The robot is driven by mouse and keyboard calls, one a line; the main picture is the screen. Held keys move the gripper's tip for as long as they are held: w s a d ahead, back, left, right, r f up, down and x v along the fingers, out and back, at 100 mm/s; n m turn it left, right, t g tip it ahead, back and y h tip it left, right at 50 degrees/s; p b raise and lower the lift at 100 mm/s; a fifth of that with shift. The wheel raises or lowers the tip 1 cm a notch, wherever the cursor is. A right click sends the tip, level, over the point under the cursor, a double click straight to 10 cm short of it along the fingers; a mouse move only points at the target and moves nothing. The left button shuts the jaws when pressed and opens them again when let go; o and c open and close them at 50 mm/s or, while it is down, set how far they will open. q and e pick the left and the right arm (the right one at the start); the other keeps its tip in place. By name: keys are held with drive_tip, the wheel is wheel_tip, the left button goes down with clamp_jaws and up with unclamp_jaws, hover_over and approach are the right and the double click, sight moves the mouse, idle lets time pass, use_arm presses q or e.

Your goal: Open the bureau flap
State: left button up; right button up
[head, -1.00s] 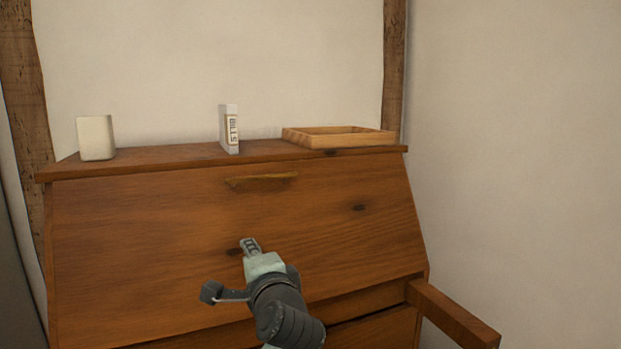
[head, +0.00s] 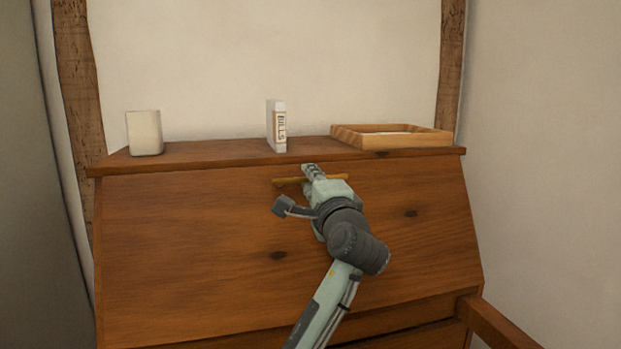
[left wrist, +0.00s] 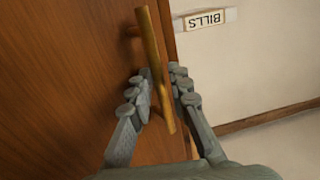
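The wooden bureau's sloping flap (head: 180,250) is closed. A long brass-coloured handle (head: 288,181) runs across its upper part and also shows in the left wrist view (left wrist: 152,60). My left gripper (head: 310,172) is at the handle, hiding the middle of it in the head view. In the left wrist view its two fingers (left wrist: 160,88) stand apart on either side of the bar, with gaps visible, so it is open around the handle. My right gripper is in neither view.
On the bureau top (head: 215,150) stand a white cup-like container (head: 144,133), a box file labelled BILLS (head: 277,127) and a shallow wooden tray (head: 390,137). A wooden bar (head: 495,325) juts out at the lower right. Walls stand behind and to the right.

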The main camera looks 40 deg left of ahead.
use_arm(q)
drive_tip(key=shift+w+a, duration=0.1)
drive_tip(key=shift+a, duration=0.05)
clamp_jaws()
drive_tip(key=shift+f, duration=0.1)
idle(0.3)
